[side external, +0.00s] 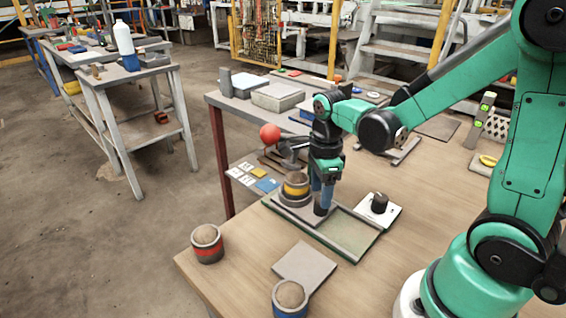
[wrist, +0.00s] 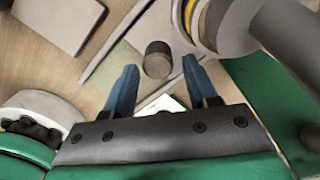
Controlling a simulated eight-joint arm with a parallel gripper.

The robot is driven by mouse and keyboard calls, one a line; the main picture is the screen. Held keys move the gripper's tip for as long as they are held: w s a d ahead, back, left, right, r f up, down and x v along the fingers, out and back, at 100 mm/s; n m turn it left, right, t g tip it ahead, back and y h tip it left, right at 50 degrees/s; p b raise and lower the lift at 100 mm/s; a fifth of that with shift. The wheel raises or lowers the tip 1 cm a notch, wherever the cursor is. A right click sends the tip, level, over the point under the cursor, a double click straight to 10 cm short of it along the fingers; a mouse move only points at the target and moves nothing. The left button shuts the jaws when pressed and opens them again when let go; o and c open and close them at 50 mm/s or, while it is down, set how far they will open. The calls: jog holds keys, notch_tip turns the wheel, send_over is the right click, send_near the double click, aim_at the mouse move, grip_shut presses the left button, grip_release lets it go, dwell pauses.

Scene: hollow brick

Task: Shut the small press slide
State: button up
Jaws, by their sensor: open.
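The small press has a low tray-like base with a greenish bed and raised rails (side external: 352,238) on the wooden table. A short dark upright peg (side external: 320,209) stands on it, apparently the slide's handle; it also shows in the wrist view (wrist: 157,60). A yellow-banded cup (side external: 296,186) sits at the far-left end of the base, below a red ball (side external: 270,132) on a dark lever. My gripper (side external: 325,200) points down over the base. Its two blue fingers (wrist: 159,66) are apart, with the peg between or just beyond their tips. Whether they touch it I cannot tell.
A red-banded cup (side external: 207,244), a blue-banded cup (side external: 290,297) and a flat grey plate (side external: 306,266) lie near the front edge. A black knob (side external: 380,203) on a white plate stands right of the press. Grey boxes (side external: 278,97) are at the back.

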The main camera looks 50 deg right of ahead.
jog(key=shift+w+r, duration=0.1)
jog(key=shift+r, duration=2.5)
jog(key=n, duration=0.1)
jog(key=n+t, duration=0.1)
jog(key=n, duration=0.1)
jog(key=a+r+n, duration=0.1)
jog(key=shift+s+a+n, duration=0.1)
jog(key=shift+s+n, duration=0.1)
jog(key=shift+n, duration=0.2)
jog(key=a+n+t, duration=0.1)
jog(key=n+t, duration=0.1)
jog(key=n, duration=0.4)
jog(key=a+r+n+t, duration=0.1)
jog(key=n+t, duration=0.1)
jog(key=n, duration=0.5)
jog(key=s+a+r+n+t, duration=0.1)
jog(key=a+n+t, duration=0.1)
jog(key=n, duration=0.4)
jog(key=shift+a+n, duration=0.1)
jog(key=shift+n, duration=0.3)
